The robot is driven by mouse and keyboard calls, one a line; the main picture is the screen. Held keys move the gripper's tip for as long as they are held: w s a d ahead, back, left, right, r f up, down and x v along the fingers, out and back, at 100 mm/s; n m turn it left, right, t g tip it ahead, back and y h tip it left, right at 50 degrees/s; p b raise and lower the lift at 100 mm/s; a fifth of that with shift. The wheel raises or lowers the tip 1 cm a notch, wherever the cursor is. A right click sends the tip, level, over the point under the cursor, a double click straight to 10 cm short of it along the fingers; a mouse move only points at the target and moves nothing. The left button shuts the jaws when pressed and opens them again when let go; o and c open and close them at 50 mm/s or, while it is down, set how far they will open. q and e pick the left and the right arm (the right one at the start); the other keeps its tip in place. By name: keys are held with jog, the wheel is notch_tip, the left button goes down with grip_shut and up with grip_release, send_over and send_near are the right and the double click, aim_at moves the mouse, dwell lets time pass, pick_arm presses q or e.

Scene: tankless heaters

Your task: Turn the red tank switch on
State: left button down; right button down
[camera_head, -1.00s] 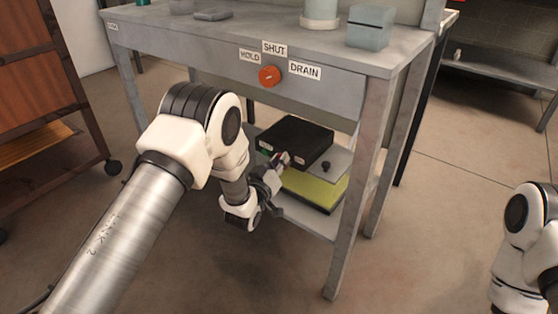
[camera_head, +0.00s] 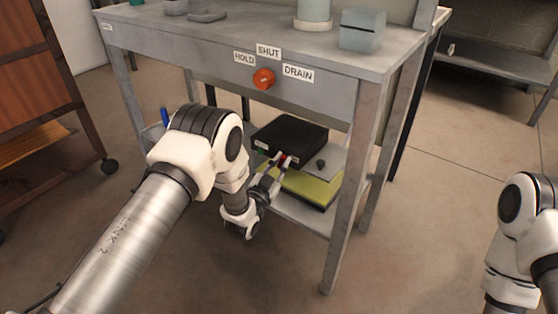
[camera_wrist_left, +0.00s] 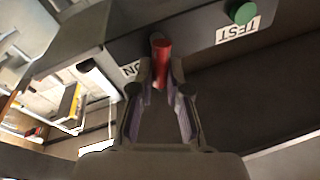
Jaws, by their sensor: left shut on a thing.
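The red switch (camera_wrist_left: 160,47) sticks out of the front of a black box (camera_head: 291,133) on the bench's lower shelf. In the left wrist view, a white label partly hidden behind the fingers shows beside the switch. My left gripper (camera_wrist_left: 160,73) is at the box front, its fingertips on either side of the switch and shut on it. In the head view the left gripper (camera_head: 283,164) reaches the box's front face and largely hides the switch. My right gripper is out of view; only part of that arm shows at the right edge.
A green button (camera_wrist_left: 242,13) labelled TEST is beside the switch. An orange-red knob (camera_head: 263,79) with HOLD, SHUT and DRAIN labels is on the bench front above. A yellow-green item (camera_head: 306,186) lies below the box. The bench leg (camera_head: 347,190) stands right of my gripper.

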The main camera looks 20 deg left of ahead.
pick_arm(q)
jog(key=shift+d+f+m, duration=0.1)
jog(key=shift+m, duration=0.6)
jog(key=shift+s+h, duration=0.1)
jog(key=shift+h, duration=0.3)
jog(key=c, duration=1.1)
grip_release()
jog(key=shift+c, duration=0.2)
jog(key=v, duration=1.2)
jog(key=shift+d, duration=0.1)
